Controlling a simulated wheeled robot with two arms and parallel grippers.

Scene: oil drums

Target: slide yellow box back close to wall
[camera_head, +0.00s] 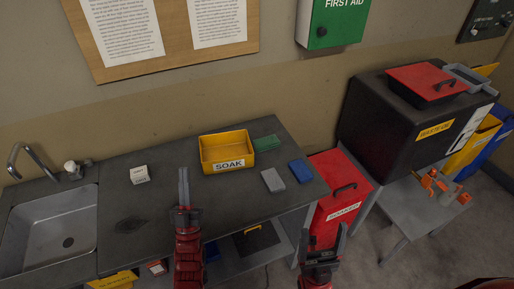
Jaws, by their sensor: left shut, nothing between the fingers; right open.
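The yellow box (227,151), labelled SOAK, is an open tray on the dark grey counter (160,213). It stands a short way in front of the wall (183,106), slightly turned. My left gripper (184,188) is shut and empty, pointing up the picture over the counter, to the left of and nearer than the yellow box; it looks apart from it. My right gripper (325,244) is open and empty, low in the picture, in front of the red bin and right of the counter.
A green item (266,143) lies close to the box's right side. Grey (273,180) and blue (300,171) blocks lie in front of it. A small white box (139,174) and the sink (56,228) are to the left. A red bin (340,188) stands beyond the counter's right end.

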